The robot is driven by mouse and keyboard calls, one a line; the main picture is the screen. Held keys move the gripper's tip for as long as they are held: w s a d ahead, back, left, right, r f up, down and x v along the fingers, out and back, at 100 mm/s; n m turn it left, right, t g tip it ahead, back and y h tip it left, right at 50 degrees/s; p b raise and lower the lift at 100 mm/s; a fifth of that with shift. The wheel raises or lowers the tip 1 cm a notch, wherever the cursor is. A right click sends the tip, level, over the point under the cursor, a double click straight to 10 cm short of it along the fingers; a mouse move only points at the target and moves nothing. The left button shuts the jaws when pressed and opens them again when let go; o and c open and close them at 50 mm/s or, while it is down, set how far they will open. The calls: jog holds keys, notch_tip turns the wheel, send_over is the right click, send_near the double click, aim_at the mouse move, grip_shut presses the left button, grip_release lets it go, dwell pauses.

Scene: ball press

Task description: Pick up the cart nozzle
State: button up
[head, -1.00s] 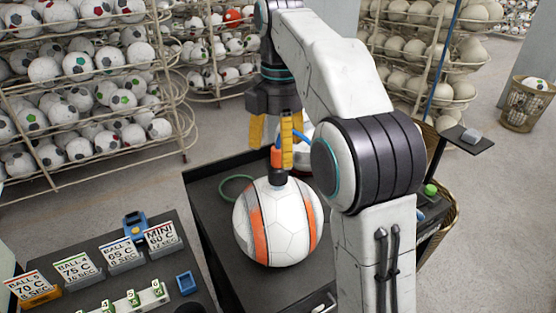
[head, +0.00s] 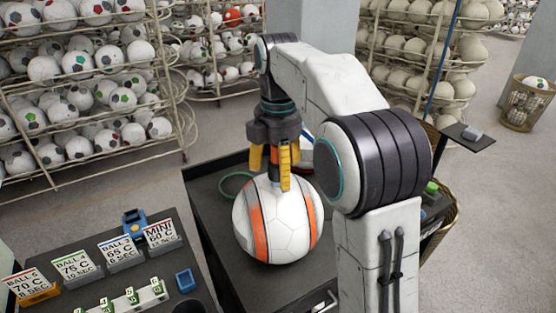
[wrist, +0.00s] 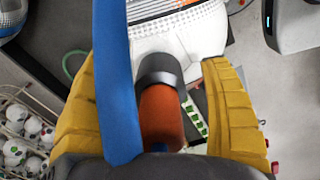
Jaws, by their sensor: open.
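The cart nozzle (wrist: 162,112) is an orange cylinder with a dark grey collar, standing above the ball in the wrist view. A blue hose (wrist: 116,90) runs along its left side, between it and the left finger. My gripper (wrist: 150,75) has yellow fingers, open, with one on each side of the nozzle; a gap shows on the right. In the head view my gripper (head: 271,172) points down just over the white and orange ball (head: 285,235), its fingers hiding most of the nozzle.
The ball rests on the dark cart (head: 225,215), near a green ring (head: 235,185). At the lower left, a dark table (head: 200,300) holds price-like signs (head: 120,250) and a blue tray (head: 186,281). Wire racks of balls (head: 95,110) stand behind, with open floor between.

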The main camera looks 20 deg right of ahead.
jog(key=shift+c, duration=0.4)
jog(key=c, duration=1.3)
